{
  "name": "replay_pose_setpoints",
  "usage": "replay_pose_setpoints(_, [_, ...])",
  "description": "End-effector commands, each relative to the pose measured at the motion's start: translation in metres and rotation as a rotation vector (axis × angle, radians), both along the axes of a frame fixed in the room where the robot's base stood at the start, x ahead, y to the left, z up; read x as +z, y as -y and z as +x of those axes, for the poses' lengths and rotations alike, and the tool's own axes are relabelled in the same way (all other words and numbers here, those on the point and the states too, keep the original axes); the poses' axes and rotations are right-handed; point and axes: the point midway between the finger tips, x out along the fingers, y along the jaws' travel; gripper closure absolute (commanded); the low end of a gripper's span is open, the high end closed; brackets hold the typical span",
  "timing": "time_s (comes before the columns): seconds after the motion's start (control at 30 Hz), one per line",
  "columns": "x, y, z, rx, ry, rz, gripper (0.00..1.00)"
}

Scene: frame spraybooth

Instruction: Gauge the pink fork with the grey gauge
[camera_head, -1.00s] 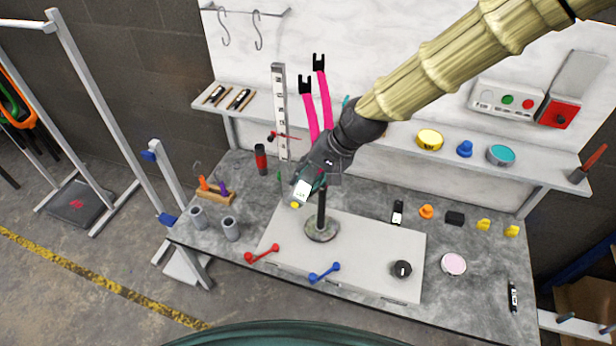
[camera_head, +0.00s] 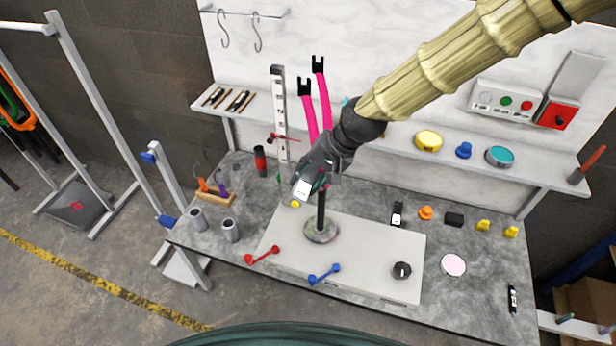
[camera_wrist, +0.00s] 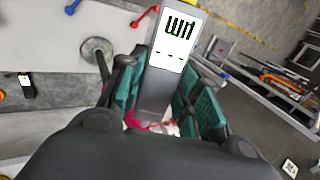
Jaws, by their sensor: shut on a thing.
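The pink fork (camera_head: 324,98) stands upright with two pink legs and black forked tips. Its lower part is hidden behind my gripper, above a black post (camera_head: 321,208) on a round base. My gripper (camera_head: 313,178) is in front of the fork's lower part. It is shut on the grey gauge (camera_head: 302,188), which has a white display and a yellow spot near its end. In the wrist view the gauge (camera_wrist: 172,45) sticks out between the teal finger pads, with dark marks on its display. Whether the gauge touches the fork is hidden.
The post stands on a pale plate (camera_head: 375,245) on the grey bench. Red (camera_head: 262,255) and blue (camera_head: 324,273) handles lie at its front. An upright scale (camera_head: 279,110) stands left of the fork. Grey cups (camera_head: 231,230) are at left; a shelf (camera_head: 540,180) runs behind.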

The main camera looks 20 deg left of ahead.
Motion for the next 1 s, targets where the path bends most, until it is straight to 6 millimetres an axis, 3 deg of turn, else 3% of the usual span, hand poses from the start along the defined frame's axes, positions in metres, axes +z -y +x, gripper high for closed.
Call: replay_pose_setpoints(1.0, [0.0003,0.0002,0.0093,0.0,0.0,0.0,0.94])
